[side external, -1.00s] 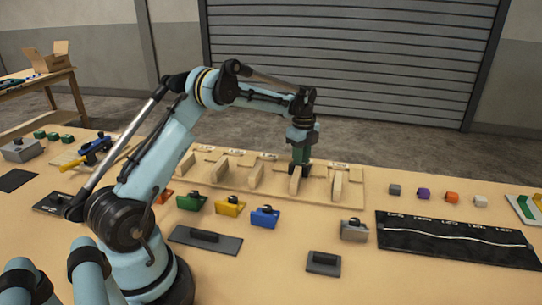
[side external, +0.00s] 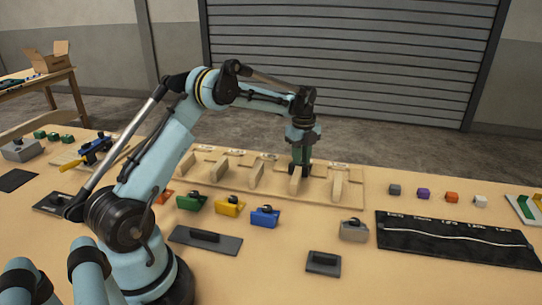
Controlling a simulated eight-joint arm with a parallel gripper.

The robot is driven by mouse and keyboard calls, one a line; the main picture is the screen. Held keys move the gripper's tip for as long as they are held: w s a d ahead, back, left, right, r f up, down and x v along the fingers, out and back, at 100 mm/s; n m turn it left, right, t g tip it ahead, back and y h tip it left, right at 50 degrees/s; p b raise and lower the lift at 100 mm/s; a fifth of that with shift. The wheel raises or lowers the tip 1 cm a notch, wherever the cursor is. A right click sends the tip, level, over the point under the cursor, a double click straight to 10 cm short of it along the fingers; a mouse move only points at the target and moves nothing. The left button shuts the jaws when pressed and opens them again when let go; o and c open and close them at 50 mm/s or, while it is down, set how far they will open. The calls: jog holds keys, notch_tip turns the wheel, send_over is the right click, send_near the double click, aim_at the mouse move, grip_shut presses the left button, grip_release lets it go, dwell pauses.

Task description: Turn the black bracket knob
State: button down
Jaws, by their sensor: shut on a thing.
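My gripper (side external: 300,168) points straight down at the wooden rack (side external: 350,202) in the middle of the table. It is shut at a spot behind one of the rack's upright wooden pieces (side external: 296,181). A small dark part shows at its fingertips, which looks like the black bracket knob; the fingers and the wood hide most of it, so its angle cannot be told.
Green (side external: 191,203), yellow (side external: 230,207), blue (side external: 265,217) and grey (side external: 354,231) blocks with black tops stand in front of the rack. Black plates (side external: 323,264) lie nearer. A black mat (side external: 455,242) and small cubes (side external: 452,198) are at right.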

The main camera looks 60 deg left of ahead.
jog(key=shift+r, duration=0.1)
dwell(0.3)
jog(key=c, duration=1.2)
grip_release()
jog(key=shift+o, duration=0.2)
notch_tip(320, 180, up, 12)
